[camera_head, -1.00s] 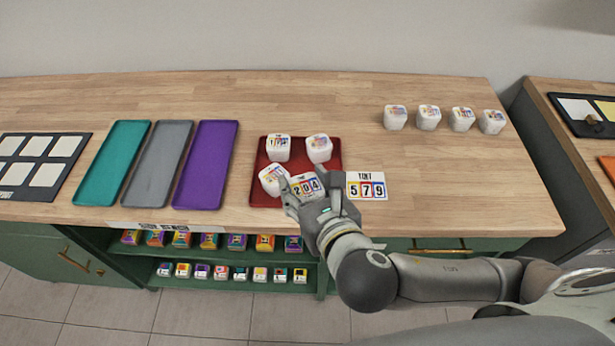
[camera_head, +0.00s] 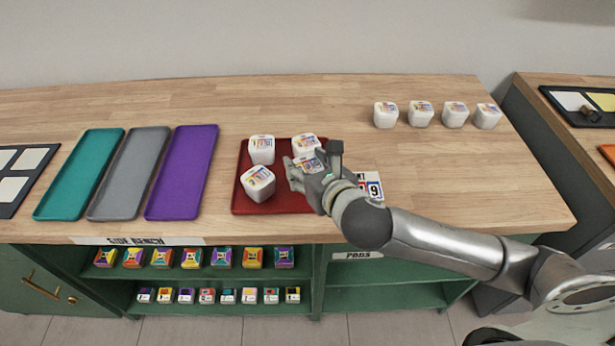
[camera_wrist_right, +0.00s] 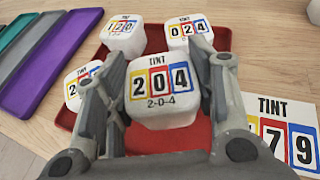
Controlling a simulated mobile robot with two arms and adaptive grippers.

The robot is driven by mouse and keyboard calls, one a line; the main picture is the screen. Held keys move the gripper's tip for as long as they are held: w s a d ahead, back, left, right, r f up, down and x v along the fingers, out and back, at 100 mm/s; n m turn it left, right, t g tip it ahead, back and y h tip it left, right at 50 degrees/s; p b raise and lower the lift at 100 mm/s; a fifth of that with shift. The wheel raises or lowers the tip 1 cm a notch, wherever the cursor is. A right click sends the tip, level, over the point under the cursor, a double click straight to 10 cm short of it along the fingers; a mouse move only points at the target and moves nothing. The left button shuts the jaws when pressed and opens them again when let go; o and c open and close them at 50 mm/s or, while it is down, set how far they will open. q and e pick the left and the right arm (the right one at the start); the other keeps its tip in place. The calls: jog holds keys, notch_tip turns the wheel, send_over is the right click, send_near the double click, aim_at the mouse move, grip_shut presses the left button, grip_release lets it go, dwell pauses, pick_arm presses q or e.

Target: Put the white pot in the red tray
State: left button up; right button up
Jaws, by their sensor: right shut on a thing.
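The red tray (camera_head: 277,203) lies on the wooden bench. Three white pots stand in it: one at the back left (camera_head: 261,151), one at the back right (camera_head: 305,143) and one at the front left (camera_head: 258,184). My right gripper (camera_head: 307,172) is over the tray's right part, shut on a white pot labelled TINT 204 (camera_wrist_right: 162,98). In the right wrist view this pot sits upright between the fingers, in front of the others; I cannot tell whether its base touches the tray. My left gripper is not in view.
A TINT 579 card (camera_wrist_right: 285,130) lies right of the tray. Purple (camera_head: 182,175), grey (camera_head: 130,175) and teal (camera_head: 80,175) trays lie to the left. Several white pots (camera_head: 421,113) stand in a row at the back right. Bare bench lies between.

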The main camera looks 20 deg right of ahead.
notch_tip(320, 180, down, 3)
jog(key=shift+r, duration=0.1)
jog(key=o, duration=1.1)
